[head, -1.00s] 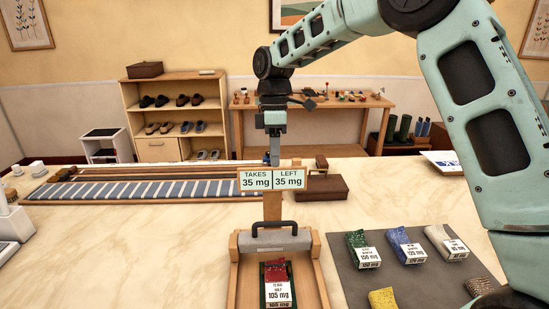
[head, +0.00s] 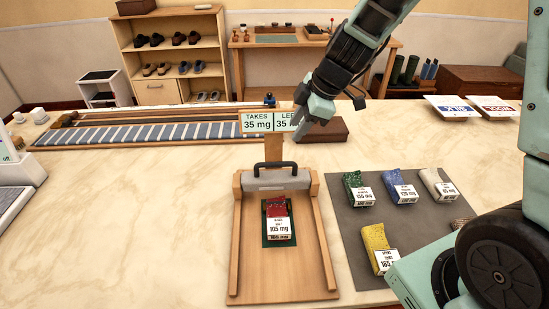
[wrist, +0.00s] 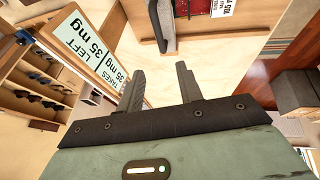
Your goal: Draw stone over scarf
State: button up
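The stone (head: 276,182) is a grey bar with a dark handle (head: 275,166), lying across the far end of a wooden railed tray (head: 254,282). Its grey end also shows in the wrist view (wrist: 164,22). The scarf (head: 275,207) is a small red folded piece with a white 105 mg label, lying on a green pad (head: 291,240) in the tray, nearer me than the stone and apart from it. My gripper (wrist: 160,68) is open and empty in the wrist view. In the head view it is above and behind the stone, beside the sign, with its fingertips hard to make out.
A sign (head: 256,123) reading "TAKES 35 mg" stands behind the tray; my gripper partly covers its "LEFT" half. A grey mat (head: 352,230) at right holds several labelled cloth pieces. A brown box (head: 327,132) lies behind. The marble counter is clear left of the tray.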

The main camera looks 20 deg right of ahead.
aim_at(272, 163)
jog(key=b+x, duration=0.1)
jog(key=x, duration=1.3)
jog(key=shift+w+a+f, duration=0.1)
jog(key=shift+a+f, duration=0.05)
jog(key=shift+f, duration=0.1)
jog(key=shift+c, duration=0.4)
